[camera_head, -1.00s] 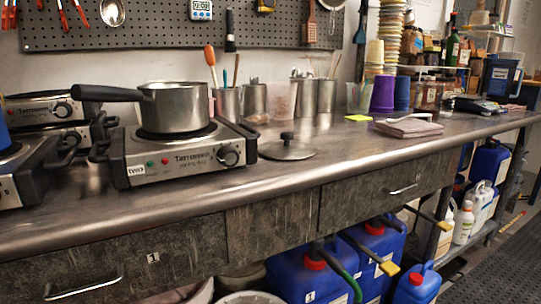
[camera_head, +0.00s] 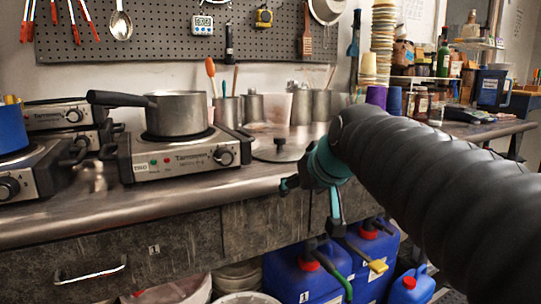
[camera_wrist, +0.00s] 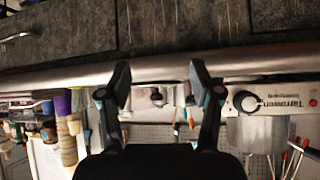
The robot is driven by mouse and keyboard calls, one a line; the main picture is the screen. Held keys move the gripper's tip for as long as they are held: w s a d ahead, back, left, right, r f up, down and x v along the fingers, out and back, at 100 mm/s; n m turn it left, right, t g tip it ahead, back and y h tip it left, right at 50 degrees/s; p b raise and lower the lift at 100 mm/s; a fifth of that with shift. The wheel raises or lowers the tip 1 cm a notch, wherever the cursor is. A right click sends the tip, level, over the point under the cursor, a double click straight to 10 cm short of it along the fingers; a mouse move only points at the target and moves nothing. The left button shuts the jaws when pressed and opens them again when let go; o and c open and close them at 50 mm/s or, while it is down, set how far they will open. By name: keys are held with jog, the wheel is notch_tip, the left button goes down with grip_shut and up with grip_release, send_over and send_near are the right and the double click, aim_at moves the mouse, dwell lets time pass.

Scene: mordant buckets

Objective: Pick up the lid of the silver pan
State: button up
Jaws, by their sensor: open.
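The silver pan (camera_head: 178,113) sits on a hot plate (camera_head: 185,158), its black handle to the left. Its lid (camera_head: 265,154), flat and metallic with a dark knob on top, lies on the bench right of that hot plate. My gripper (camera_head: 311,208) is open and empty, in front of the bench edge and to the right of the lid. In the wrist view, which is upside down, my gripper (camera_wrist: 159,72) has its fingers apart with the lid's knob (camera_wrist: 157,97) seen between them, farther off.
Steel cups (camera_head: 300,107) with tools stand behind the lid. A second hot plate (camera_head: 35,178) with a blue pot (camera_head: 12,128) is at the left. Blue canisters (camera_head: 300,275) stand below the bench. The bench's front edge (camera_head: 120,212) runs before my gripper.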

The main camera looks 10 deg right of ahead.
jog(key=w+d+r+t, duration=0.1)
jog(key=w+r+t, duration=0.2)
jog(key=w+r, duration=0.7)
send_near(280, 138)
jog(key=shift+n+y, duration=0.3)
jog(key=x, duration=0.4)
jog(key=shift+w+d+r, duration=0.1)
jog(key=shift+w+d, duration=0.1)
jog(key=shift+w, duration=0.05)
jog(key=shift+f+x, duration=0.1)
jog(key=shift+x, duration=1.4)
jog(key=shift+f+x, duration=0.15)
jog(key=shift+x, duration=1.3)
jog(key=shift+s, duration=0.15)
grip_shut()
